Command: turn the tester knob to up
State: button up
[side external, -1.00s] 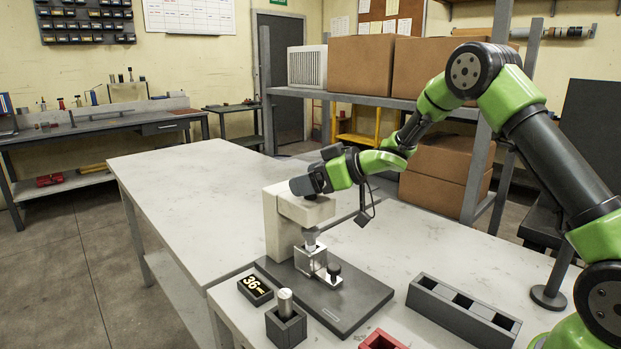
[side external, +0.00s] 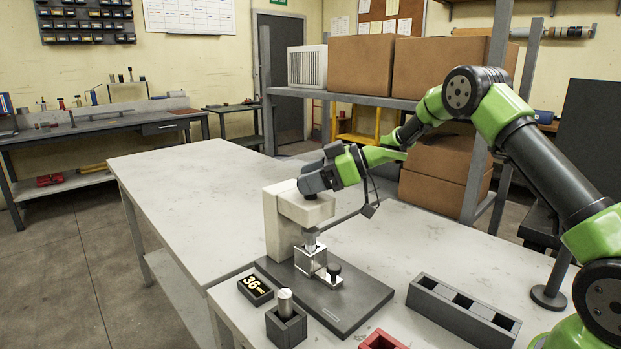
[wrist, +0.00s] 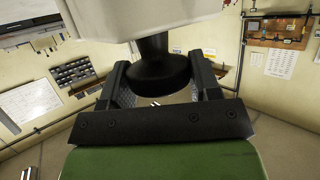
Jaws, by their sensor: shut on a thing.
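The tester is a cream C-shaped stand (side external: 283,225) on a dark grey base plate (side external: 342,305). A metal spindle (side external: 310,238) hangs under its head, above a small bright metal fixture (side external: 311,262). In the wrist view, the black round knob (wrist: 164,72) projects from the cream head (wrist: 150,18). It lies between the two fingers of my gripper (wrist: 163,82), which are shut on it.
A dark compartment tray (side external: 463,310) is to the right. A red bin (side external: 382,341) is at the front edge. The table behind is clear.

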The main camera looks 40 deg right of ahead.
jog(key=shift+n+g+y, duration=1.6)
jog(key=shift+n+g, duration=0.6)
jog(key=shift+n, duration=0.1)
jog(key=shift+n+g, duration=0.6)
jog(key=o, duration=0.9)
jog(key=shift+y, duration=0.3)
jog(key=shift+c, duration=0.2)
jog(key=shift+m+t+h, duration=0.4)
jog(key=shift+m+t, duration=0.3)
jog(key=m+t+h, duration=0.1)
jog(key=m+t, duration=0.2)
jog(key=shift+r+h, duration=0.1)
jog(key=shift+h, duration=0.3)
jog(key=m+t+h, duration=0.3)
jog(key=m+h, duration=0.1)
jog(key=shift+a+m, duration=0.1)
jog(key=shift+m, duration=0.2)
jog(key=shift+s+d+r+m+t+h, duration=0.1)
jog(key=shift+s+d+m+t+h, duration=0.2)
jog(key=shift+h, duration=0.2)
jog(key=v, duration=0.9)
